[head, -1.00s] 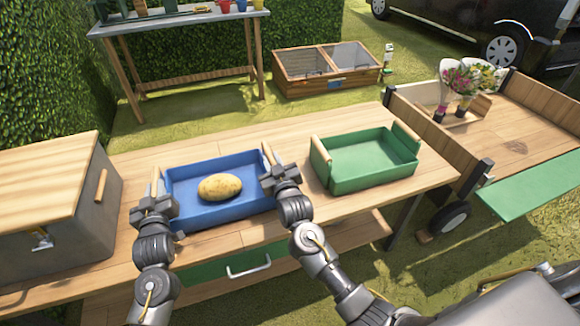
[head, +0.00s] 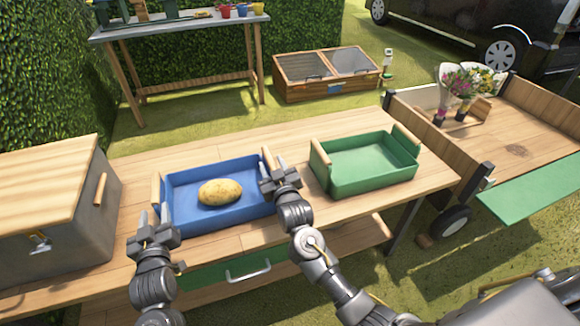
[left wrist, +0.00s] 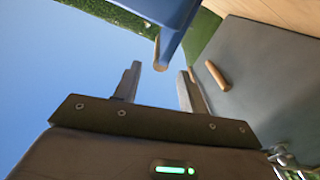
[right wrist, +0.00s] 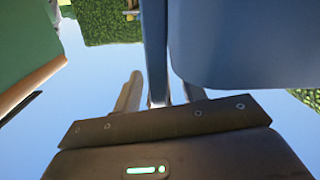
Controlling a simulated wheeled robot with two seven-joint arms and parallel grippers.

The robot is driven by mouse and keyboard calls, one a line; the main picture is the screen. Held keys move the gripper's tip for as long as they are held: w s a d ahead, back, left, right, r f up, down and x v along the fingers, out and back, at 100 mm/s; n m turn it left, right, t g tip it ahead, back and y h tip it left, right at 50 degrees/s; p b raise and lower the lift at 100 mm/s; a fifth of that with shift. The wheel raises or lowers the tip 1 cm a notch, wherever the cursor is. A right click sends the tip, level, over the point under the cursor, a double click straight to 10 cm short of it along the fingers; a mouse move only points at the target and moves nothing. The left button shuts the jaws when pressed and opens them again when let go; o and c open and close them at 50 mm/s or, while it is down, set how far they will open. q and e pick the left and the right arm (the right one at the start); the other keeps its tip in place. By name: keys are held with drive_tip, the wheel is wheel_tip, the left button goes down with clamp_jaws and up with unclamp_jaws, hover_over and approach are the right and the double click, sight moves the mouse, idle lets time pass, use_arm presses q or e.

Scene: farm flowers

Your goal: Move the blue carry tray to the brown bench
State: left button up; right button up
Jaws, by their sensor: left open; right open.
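The blue carry tray (head: 235,220) sits on the brown wooden-topped bench (head: 255,242), with a potato-like yellow-brown object (head: 220,192) in it. It has wooden handles at its left and right ends. My left gripper (head: 154,215) is open and empty, just in front of the left handle (head: 155,195). In the left wrist view that handle end (left wrist: 169,50) lies just beyond the fingertips. My right gripper (head: 274,168) is open at the right handle; in the right wrist view the tray's blue end wall (right wrist: 155,50) comes down between its fingers.
A green tray (head: 345,183) stands close on the right of the bench. A grey box with a wooden lid (head: 60,225) stands on the left. A cart with flowers (head: 525,125) adjoins at right. A grey-topped table (head: 180,22) stands behind, across grass.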

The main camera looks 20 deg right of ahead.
use_arm(q)
drive_tip(key=shift+s, duration=2.3)
use_arm(e)
drive_tip(key=s, duration=1.2)
